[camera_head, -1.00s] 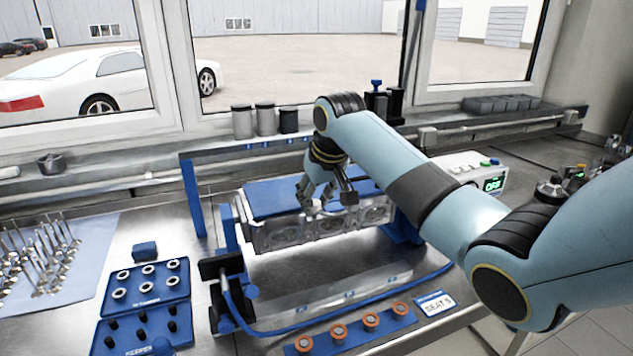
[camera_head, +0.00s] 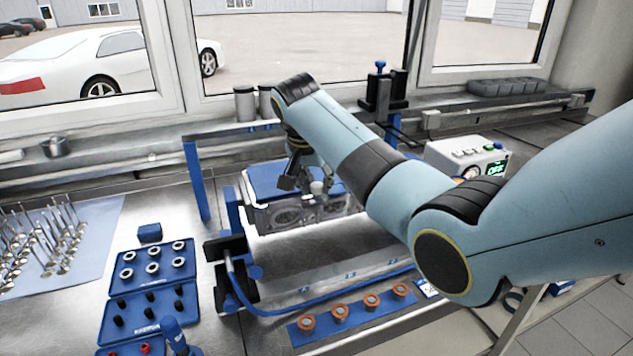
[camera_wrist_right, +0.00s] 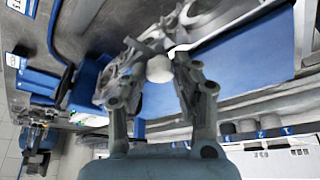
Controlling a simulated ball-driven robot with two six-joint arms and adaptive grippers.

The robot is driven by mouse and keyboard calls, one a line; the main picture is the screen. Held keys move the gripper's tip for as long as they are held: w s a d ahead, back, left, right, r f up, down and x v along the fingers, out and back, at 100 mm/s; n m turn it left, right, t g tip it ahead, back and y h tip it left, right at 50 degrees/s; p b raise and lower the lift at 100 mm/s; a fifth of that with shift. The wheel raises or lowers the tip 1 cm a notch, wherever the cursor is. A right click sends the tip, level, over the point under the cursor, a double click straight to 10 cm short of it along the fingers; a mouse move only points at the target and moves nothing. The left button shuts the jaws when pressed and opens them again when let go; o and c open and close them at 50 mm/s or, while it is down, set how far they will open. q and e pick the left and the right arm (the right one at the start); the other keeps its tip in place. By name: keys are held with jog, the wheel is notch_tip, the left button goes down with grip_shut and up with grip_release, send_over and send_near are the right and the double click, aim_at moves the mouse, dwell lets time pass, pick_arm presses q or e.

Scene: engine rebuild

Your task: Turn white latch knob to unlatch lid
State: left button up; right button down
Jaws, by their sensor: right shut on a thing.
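The white round knob (camera_head: 316,187) is at the front of the blue-topped metal block (camera_head: 283,180) in the head view. In the right wrist view, the white knob (camera_wrist_right: 159,69) sits between the two fingertips of my right gripper (camera_wrist_right: 158,60). In the head view, my right gripper (camera_head: 304,184) reaches down at the block from above and is shut on the knob. The arm and gripper hide part of the block's right side. I cannot tell how far the knob is turned. My left gripper is not in view.
A blue stand with a black clamp (camera_head: 226,248) frames the block. Blue trays of rings and plugs (camera_head: 138,318) lie at the left. A blue strip with orange-brown rings (camera_head: 325,336) lies in front. A boxed device with a green display (camera_head: 495,168) stands at the right.

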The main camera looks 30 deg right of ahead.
jog(key=shift+w+r+m, duration=0.1)
jog(key=shift+r+m, duration=0.05)
jog(key=shift+m, duration=0.35)
jog(key=c, duration=1)
grip_release()
jog(key=v, duration=1.2)
jog(key=shift+w, duration=0.15)
